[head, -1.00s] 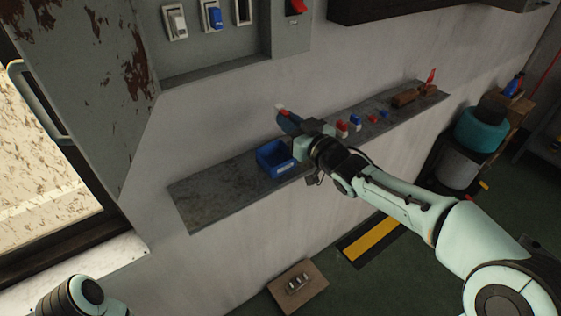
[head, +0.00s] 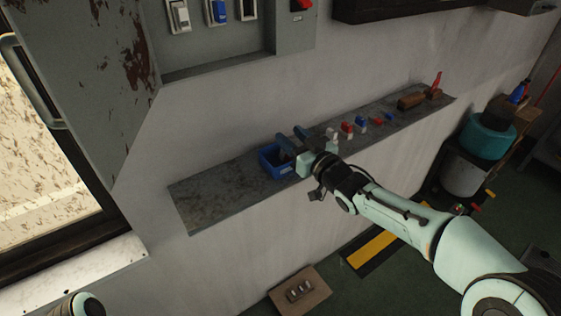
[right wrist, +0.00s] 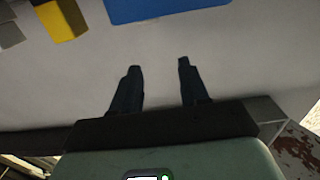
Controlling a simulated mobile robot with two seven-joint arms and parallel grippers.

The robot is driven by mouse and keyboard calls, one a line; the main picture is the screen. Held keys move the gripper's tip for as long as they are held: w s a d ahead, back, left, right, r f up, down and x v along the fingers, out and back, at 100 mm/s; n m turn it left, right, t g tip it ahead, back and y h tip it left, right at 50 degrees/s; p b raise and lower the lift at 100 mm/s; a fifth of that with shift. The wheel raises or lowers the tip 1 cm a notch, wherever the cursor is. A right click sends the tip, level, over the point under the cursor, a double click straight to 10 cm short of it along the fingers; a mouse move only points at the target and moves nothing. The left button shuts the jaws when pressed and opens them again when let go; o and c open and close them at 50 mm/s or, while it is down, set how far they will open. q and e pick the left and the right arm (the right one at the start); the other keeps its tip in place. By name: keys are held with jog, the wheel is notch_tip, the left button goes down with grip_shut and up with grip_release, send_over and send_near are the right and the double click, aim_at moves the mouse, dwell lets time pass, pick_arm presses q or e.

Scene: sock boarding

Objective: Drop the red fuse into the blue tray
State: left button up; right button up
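The blue tray (head: 270,164) sits on the grey shelf, near its left part. My right gripper (head: 291,134) is at the tray, its two dark fingers spread apart over the tray's right side. In the right wrist view, the gripper (right wrist: 160,68) shows nothing between its fingers. The red fuse that it held earlier is not visible now; much of the tray's inside is hidden or dark. A red-and-white fuse (head: 347,128) stands on the shelf to the right. Part of my left arm shows at the bottom left; its gripper is out of view.
The shelf (head: 205,205) has bare room left of the tray. To the right are a blue-and-white fuse (head: 361,123), smaller red and blue pieces, and a brown roll (head: 411,101). A grey fuse cabinet (head: 215,60) hangs above.

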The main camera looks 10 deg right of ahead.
pick_arm(q)
jog(key=shift+f, duration=0.1)
pick_arm(e)
jog(key=shift+s, duration=0.1)
jog(key=shift+s+d+f, duration=0.1)
jog(key=shift+s+d, duration=0.1)
jog(key=shift+s, duration=0.15)
pick_arm(q)
jog(key=shift+s+f+b, duration=0.8)
jog(key=shift+f+b, duration=0.15)
jog(key=shift+f, duration=0.2)
pick_arm(e)
jog(key=v, duration=1.2)
jog(key=shift+s, duration=0.2)
